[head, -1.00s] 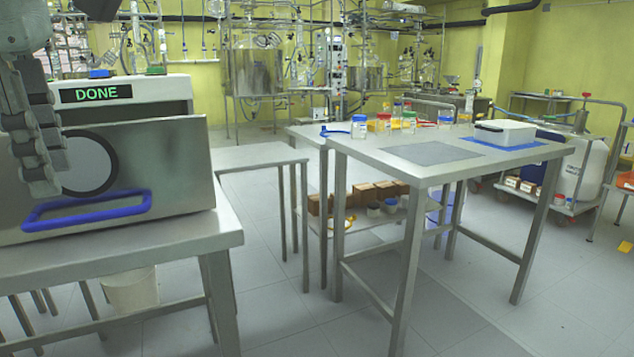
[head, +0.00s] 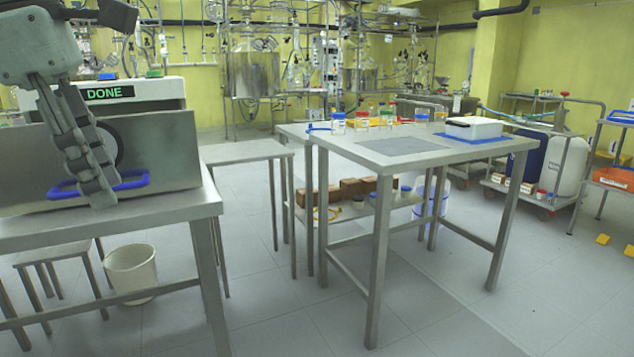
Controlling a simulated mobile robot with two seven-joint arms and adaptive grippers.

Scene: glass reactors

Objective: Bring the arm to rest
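My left gripper (head: 100,183) hangs from the upper left with its fingers pointing down. It is in front of the steel door panel (head: 165,150) of a white machine (head: 150,93) whose display reads DONE. The fingers lie close together from this angle, and I cannot tell whether a gap is between them. I see nothing held in them. They cover part of the panel's round dark window and its blue handle (head: 132,181). My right gripper is not in view.
The machine stands on a steel table (head: 150,222) at left. A bare low table (head: 245,151) and a larger table (head: 345,148) with jars and a white box (head: 473,128) stand to the right. A white bin (head: 132,270) is on the floor. Open floor lies between the tables.

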